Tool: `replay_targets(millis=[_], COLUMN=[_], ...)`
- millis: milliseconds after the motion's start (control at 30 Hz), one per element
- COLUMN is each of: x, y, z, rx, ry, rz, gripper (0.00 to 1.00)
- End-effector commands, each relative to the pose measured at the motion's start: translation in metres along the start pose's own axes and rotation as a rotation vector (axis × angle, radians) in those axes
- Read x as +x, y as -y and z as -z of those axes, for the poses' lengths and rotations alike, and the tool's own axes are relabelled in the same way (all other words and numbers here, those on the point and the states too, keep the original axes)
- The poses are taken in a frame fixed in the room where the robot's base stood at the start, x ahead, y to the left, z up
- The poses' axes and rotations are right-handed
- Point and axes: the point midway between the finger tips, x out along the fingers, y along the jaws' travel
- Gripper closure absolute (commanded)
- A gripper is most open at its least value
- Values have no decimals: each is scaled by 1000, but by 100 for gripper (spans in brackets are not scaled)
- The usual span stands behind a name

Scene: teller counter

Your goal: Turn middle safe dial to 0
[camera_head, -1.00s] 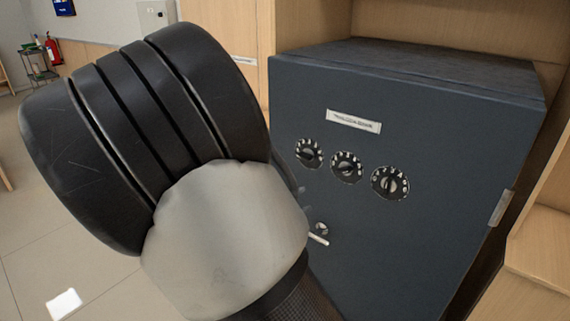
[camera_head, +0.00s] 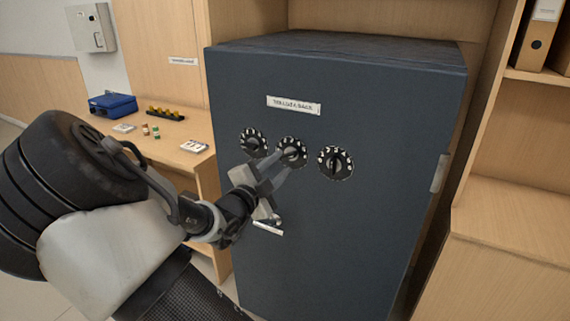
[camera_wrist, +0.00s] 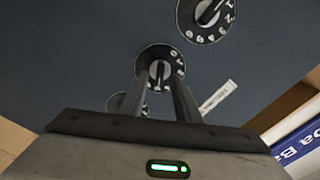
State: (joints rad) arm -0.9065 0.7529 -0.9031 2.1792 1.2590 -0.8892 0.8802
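The middle safe dial (camera_head: 291,152) is black with white marks, in a row of three on the dark blue-grey safe door. It also shows in the wrist view (camera_wrist: 160,66). My gripper (camera_head: 279,168) reaches up from the lower left, its tips at the lower part of this dial. In the wrist view, the two fingers (camera_wrist: 159,82) stand apart with the dial's knob between them. A gap shows beside the knob, so the gripper looks open. Contact and the dial's reading cannot be made out.
The left dial (camera_head: 253,142) and right dial (camera_head: 335,163) flank the middle one closely. A silver handle (camera_head: 268,229) sticks out below my fingers. A label (camera_head: 294,106) is above. Shelves (camera_head: 510,210) stand close on the right; a desk with a blue box (camera_head: 113,104) is on the left.

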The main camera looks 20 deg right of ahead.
Motion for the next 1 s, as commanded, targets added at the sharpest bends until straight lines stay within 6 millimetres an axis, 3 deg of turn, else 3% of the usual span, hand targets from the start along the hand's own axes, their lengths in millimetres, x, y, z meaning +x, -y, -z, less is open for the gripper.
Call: replay_targets(millis=[233, 600, 800, 1000], x=[32, 38, 37, 37], y=[-1, 0, 0, 0], z=[0, 0, 0, 0], rx=[-1, -1, -1, -5], ry=[-1, 1, 1, 1], rz=[-1, 0, 0, 0], gripper=[70, 70, 100, 100])
